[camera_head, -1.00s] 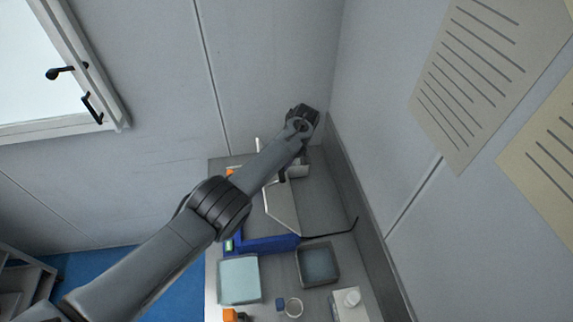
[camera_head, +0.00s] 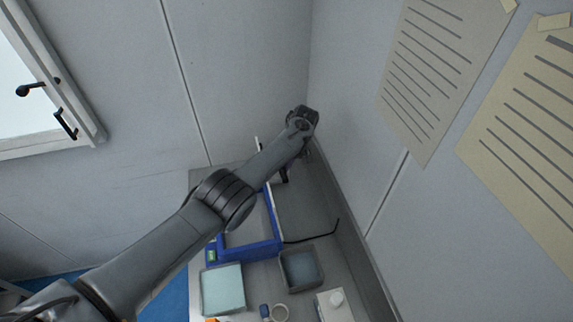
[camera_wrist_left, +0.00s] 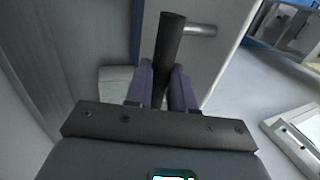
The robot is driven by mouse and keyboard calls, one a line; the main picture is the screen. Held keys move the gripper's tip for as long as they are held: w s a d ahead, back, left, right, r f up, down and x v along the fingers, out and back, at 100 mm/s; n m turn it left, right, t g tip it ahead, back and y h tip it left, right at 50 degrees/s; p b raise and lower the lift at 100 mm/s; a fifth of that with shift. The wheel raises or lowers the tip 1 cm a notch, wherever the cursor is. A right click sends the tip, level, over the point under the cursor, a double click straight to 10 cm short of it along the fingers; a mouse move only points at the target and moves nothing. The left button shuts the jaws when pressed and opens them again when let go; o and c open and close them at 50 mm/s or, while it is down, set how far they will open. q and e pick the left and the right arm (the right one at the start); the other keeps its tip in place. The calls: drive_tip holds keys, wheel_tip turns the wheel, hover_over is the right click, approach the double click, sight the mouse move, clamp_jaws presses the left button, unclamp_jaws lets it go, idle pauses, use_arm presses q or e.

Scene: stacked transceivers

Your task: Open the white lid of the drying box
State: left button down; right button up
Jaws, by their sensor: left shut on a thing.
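The drying box (camera_head: 278,238) has a blue rim around a grey inside and stands on the bench under my left arm in the head view. Its white lid (camera_wrist_left: 222,48) shows as a pale panel in the left wrist view, with a dark bar handle (camera_wrist_left: 171,38) on a metal post. My left gripper (camera_wrist_left: 163,82) is shut on this handle, one purple finger on each side. In the head view the lid is mostly hidden behind my arm, and the box's inside shows. The lid's exact angle cannot be told. My right gripper is not in view.
A light blue container (camera_head: 222,289), a grey tray (camera_head: 301,268), a small round dish (camera_head: 280,312) and a white box (camera_head: 335,304) stand on the near bench. A dark cable (camera_head: 315,237) lies right of the drying box. The wall closely borders the bench's right side.

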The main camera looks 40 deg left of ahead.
use_arm(q)
drive_tip(key=shift+s+f, duration=0.2)
drive_tip(key=shift+f, duration=0.15)
